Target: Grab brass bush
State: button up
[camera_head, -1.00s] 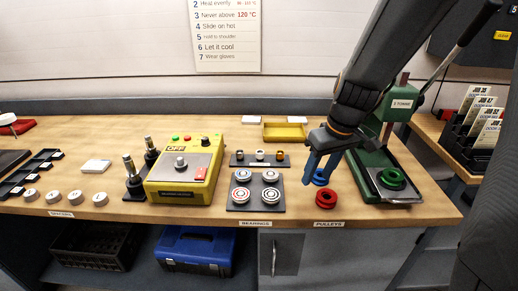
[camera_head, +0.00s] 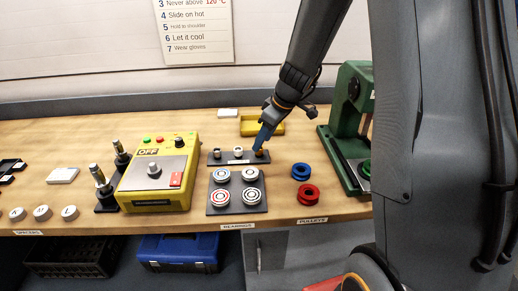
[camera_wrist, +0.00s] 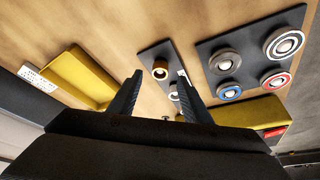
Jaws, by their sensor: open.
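The brass bush (camera_wrist: 160,70) is a short golden ring with a dark bore on the narrow dark tray (camera_wrist: 151,51). In the wrist view it shows between my fingertips, apart from both. In the head view the brass bush (camera_head: 261,154) is at the tray's right end, partly hidden by my fingers. My gripper (camera_head: 262,147) is pointed down over it, open and empty. It also shows open in the wrist view (camera_wrist: 159,77). Whether the fingertips are level with the bush or above it, I cannot tell.
Two other small bushes share the narrow tray (camera_head: 225,161). The bearings tray (camera_head: 236,206) lies just in front. A yellow bin (camera_head: 250,126) is behind. Blue (camera_head: 301,171) and red (camera_head: 308,194) pulleys and the green press (camera_head: 345,140) are to the right.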

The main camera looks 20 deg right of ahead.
aim_at(261, 151)
jog(key=shift+p+x, duration=0.45)
jog(key=shift+x, duration=1.15)
grip_shut()
